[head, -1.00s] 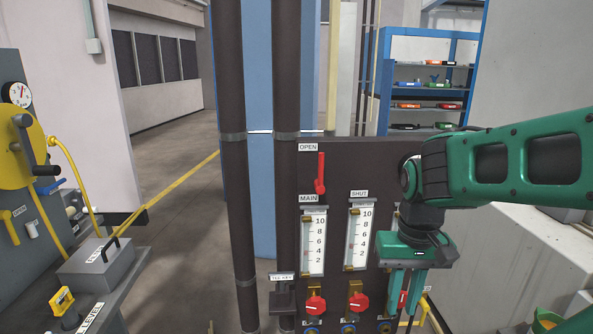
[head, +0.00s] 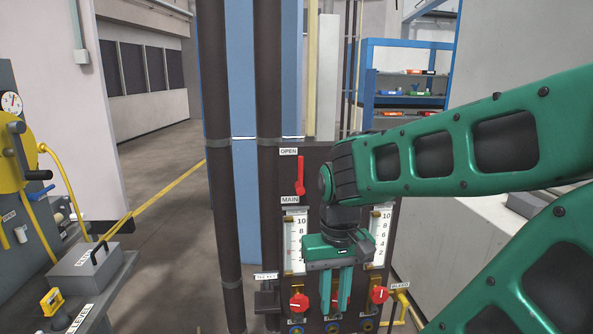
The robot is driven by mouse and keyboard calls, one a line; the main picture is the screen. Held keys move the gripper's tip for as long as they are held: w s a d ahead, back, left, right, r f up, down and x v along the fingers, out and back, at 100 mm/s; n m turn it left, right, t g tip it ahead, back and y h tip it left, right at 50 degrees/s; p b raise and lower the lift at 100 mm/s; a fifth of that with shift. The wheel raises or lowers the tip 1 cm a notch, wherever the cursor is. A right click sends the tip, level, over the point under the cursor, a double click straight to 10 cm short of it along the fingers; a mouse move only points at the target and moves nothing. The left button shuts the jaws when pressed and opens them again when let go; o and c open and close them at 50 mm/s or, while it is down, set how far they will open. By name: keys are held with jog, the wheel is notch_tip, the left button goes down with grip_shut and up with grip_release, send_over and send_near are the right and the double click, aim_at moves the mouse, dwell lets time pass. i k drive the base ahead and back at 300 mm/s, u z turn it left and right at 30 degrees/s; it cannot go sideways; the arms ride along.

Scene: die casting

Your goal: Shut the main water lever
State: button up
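The main water lever (head: 300,176) is a red handle on the dark panel (head: 317,165). It stands about upright, its upper end toward the OPEN label (head: 289,151), with the MAIN label (head: 289,200) just below. The SHUT label is hidden behind my arm. My gripper (head: 338,306) points down in front of the panel, below and right of the lever and apart from it. Its green fingers look parted, with a red knob showing behind them. Nothing is seen held.
Gauges, a left one (head: 295,240) and a right one (head: 380,237), flank my gripper. Red knobs, one left (head: 299,302) and one right (head: 379,294), sit below. Dark pipes (head: 270,100) rise left of the lever. Space before the lever looks clear.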

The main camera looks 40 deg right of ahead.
aim_at(299, 188)
jog(key=z, duration=0.05)
jog(key=k, duration=1)
jog(key=z, duration=0.6)
jog(key=i, duration=1)
jog(key=u, duration=0.05)
